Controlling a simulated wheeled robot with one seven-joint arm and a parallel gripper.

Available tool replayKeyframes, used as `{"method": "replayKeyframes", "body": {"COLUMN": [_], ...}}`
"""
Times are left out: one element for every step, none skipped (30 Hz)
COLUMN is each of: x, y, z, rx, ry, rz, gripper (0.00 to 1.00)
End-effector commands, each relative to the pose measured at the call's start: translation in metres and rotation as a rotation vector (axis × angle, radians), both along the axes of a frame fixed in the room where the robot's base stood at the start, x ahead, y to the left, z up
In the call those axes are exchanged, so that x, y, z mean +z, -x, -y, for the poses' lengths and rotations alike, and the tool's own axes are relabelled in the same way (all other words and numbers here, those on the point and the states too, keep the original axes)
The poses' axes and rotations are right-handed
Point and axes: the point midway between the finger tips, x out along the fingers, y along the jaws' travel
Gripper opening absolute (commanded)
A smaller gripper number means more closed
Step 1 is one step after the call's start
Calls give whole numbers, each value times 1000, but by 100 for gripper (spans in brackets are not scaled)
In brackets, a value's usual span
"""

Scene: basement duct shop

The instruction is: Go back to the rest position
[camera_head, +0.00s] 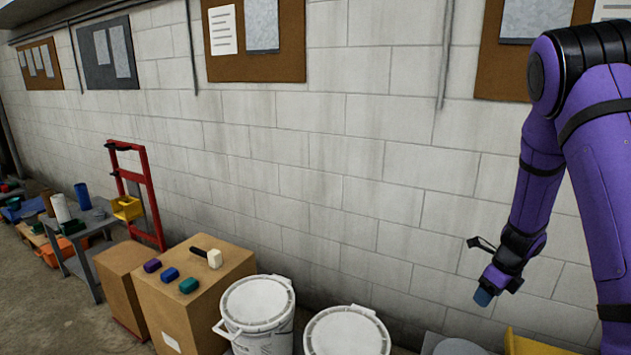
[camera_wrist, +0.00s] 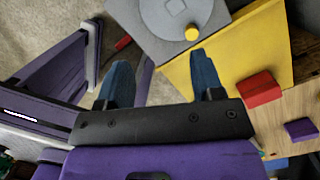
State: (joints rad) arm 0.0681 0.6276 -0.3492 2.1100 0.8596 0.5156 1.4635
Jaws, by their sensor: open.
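My gripper (camera_head: 484,297) hangs at the end of my purple arm at the right of the head view, pointing down in front of the block wall. In the wrist view my gripper (camera_wrist: 159,78) shows two blue fingers spread well apart. Nothing is held between them. Below the fingers are floor and parts of objects, apart from the fingertips as far as I can tell.
White buckets (camera_head: 258,305) and a cardboard box (camera_head: 215,309) with small blocks stand left. A red hand truck (camera_head: 153,195) leans behind.

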Motion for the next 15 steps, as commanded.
{"method": "replayKeyframes", "body": {"x": [22,33,47,57,68,81,91,101,114,124,133,145,154,163,175], "y": [0,2,3,5,7,11,13,16,21,24,28,34,38,43,49], "z": [-9,-15,-22,-27,-32,-38,-43,-48,-55,-59,-64,-70,-74,-78,-83], "rx": [76,123,187,235,283,347,394,443,507,555,603,666,715,762,827], "ry": [-3,-4,-4,-4,-2,2,4,7,14,20,26,34,43,52,64], "rz": [31,47,67,82,97,117,133,147,167,182,197,216,230,246,263], "gripper": [61,61,61,61,61,61,61,61,61,61,61,61,61,61,61]}}
